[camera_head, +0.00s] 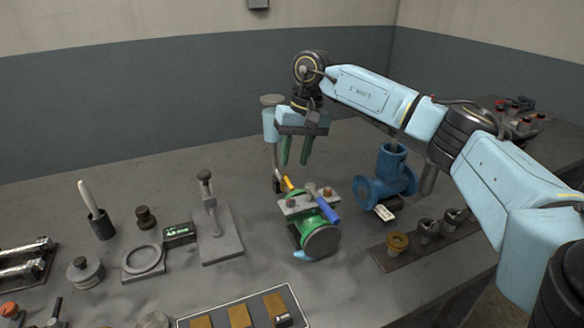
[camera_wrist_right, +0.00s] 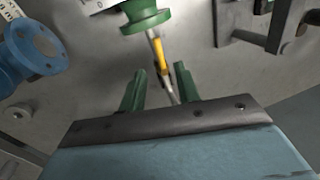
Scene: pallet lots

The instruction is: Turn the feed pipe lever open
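A green flanged valve (camera_head: 314,234) stands on the bench near the middle of the head view. It carries a yellow lever (camera_head: 289,184) pointing to the back and a blue lever (camera_head: 328,212) on its right. Which one is the feed pipe lever I cannot tell. My right gripper (camera_head: 293,163) is open and empty, pointing down behind and above the valve. In the right wrist view, the yellow lever (camera_wrist_right: 159,50) extends from the green flange (camera_wrist_right: 146,20) towards the gap between the open fingers (camera_wrist_right: 159,72). Contact is not visible. My left gripper is not in view.
A blue flanged pipe piece (camera_head: 386,178) with a white tag stands right of the valve. A lever stand (camera_head: 219,247) is to the left. A tray (camera_head: 243,299) lies in front. The back of the bench is mostly clear.

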